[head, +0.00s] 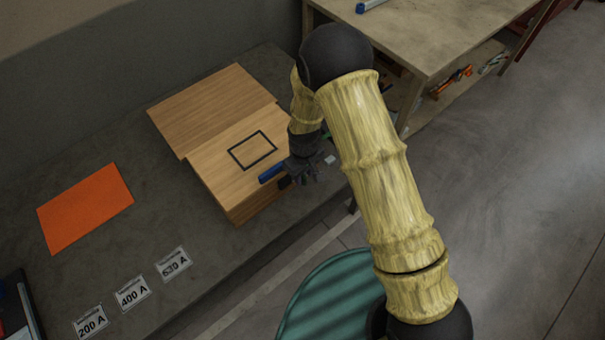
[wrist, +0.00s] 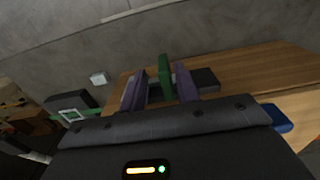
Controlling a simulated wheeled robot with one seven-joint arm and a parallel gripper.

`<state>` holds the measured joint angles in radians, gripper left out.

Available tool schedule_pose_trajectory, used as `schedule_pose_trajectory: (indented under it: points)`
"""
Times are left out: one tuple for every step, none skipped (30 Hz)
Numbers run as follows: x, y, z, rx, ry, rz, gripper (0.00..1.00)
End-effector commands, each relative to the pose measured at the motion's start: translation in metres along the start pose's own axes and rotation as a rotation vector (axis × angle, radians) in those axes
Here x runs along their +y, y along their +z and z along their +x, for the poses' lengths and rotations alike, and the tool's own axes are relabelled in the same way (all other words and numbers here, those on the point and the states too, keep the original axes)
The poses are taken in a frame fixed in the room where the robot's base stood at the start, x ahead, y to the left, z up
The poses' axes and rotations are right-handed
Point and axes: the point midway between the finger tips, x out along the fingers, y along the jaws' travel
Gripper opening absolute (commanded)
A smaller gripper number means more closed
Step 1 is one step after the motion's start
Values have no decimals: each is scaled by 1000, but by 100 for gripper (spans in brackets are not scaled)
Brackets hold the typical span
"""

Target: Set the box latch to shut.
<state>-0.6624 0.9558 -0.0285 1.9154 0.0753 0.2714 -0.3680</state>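A wooden box (head: 215,172) stands on the grey bench in the head view, and its wood also shows in the wrist view (wrist: 245,68). My gripper (head: 303,180) is at the box's right front side, where it hides part of that face. In the wrist view my gripper's two purple-grey fingers (wrist: 160,92) stand apart. An upright green piece (wrist: 165,75), which may be the latch handle, shows between them, nearer the right finger. A dark block (wrist: 206,79) lies beside it. I cannot tell whether the fingers touch the green piece, nor the latch's position.
A blue part (head: 271,172) is on the box's front edge. A black rectangular outline (head: 252,150) marks the box top. An orange sheet (head: 85,209) and several ampere labels (head: 132,293) lie on the bench to the left. A table (head: 440,35) stands at the back right.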

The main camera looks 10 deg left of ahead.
Motion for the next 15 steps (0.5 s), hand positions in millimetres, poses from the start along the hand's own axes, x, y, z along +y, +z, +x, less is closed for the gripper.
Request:
schedule_pose_trajectory:
  points:
    - [-1,0,0,0,-1,-1,33]
    - [-1,0,0,1,-1,-1,33]
    - [-2,-1,0,1,-1,-2,33]
    - [-2,-1,0,1,-1,-2,33]
    - [-2,-1,0,1,-2,-3,33]
    - [-2,-1,0,1,-2,-3,33]
    - [-2,-1,0,1,-2,-3,33]
    - [-2,-1,0,1,-2,-3,33]
    - [-2,-1,-1,1,-2,-3,33]
    - [-2,-1,-2,2,-2,-3,33]
    - [-2,-1,-3,2,-2,-3,33]
    - [-2,-1,-5,2,-2,-3,33]
    - [-2,-1,-8,3,-2,-3,33]
    - [-2,-2,-11,3,-2,-3,33]
    - [-2,-2,-15,3,-2,-3,33]
